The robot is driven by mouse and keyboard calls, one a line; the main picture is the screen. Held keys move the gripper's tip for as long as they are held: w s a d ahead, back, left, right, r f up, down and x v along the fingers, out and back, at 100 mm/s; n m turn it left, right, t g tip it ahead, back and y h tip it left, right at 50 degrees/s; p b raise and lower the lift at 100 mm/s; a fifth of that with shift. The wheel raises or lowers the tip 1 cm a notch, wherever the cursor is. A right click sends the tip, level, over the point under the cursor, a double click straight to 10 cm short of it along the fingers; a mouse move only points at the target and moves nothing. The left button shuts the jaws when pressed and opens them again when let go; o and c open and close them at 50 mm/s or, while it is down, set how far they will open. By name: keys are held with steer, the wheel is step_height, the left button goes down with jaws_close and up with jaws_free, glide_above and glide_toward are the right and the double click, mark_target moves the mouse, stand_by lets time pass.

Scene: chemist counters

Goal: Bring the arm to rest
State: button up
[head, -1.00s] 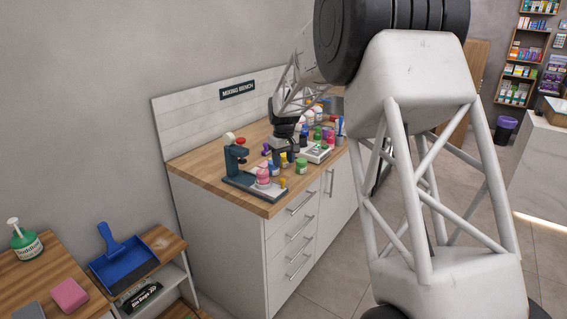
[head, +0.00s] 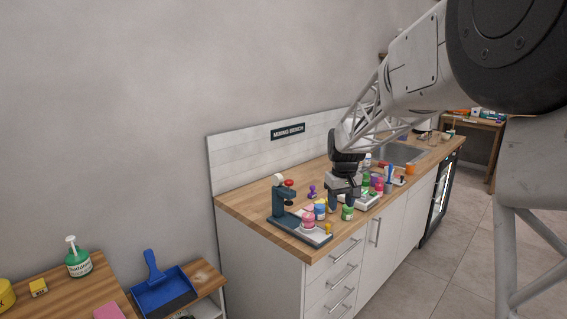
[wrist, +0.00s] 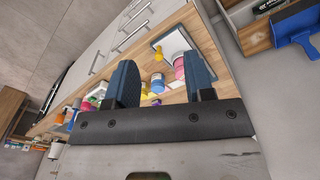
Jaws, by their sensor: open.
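My gripper (wrist: 162,82) shows in the wrist view with its two dark blue fingers apart and nothing between them in its grip. In the head view my gripper (head: 342,203) is over the mixing bench (head: 262,226), pointing down, close to the bottles. Beyond the fingers in the wrist view are a blue-and-yellow jar (wrist: 157,84) and a pink jar (wrist: 179,68). Whether the fingertips touch any bottle cannot be told.
A dark press-like stand (head: 284,207) with a pink jar (head: 308,222) is left of my gripper. A green jar (head: 347,212) is close to its right. A sink (head: 400,153) lies farther back. A blue dustpan (head: 162,290) and pump bottle (head: 77,259) are at the lower left.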

steer(key=s+r+m+t, duration=0.1)
steer(key=s+r, duration=0.2)
steer(key=s, duration=0.9)
steer(key=s+r+m, duration=0.1)
steer(key=s+r, duration=0.2)
steer(key=s, duration=0.9)
steer(key=s+f, duration=0.2)
steer(key=s, duration=0.8)
steer(key=s+d+f+m+t, duration=0.1)
steer(key=s+f, duration=0.2)
steer(key=s, duration=0.8)
steer(key=shift+d+m, duration=0.15)
steer(key=shift+m, duration=0.15)
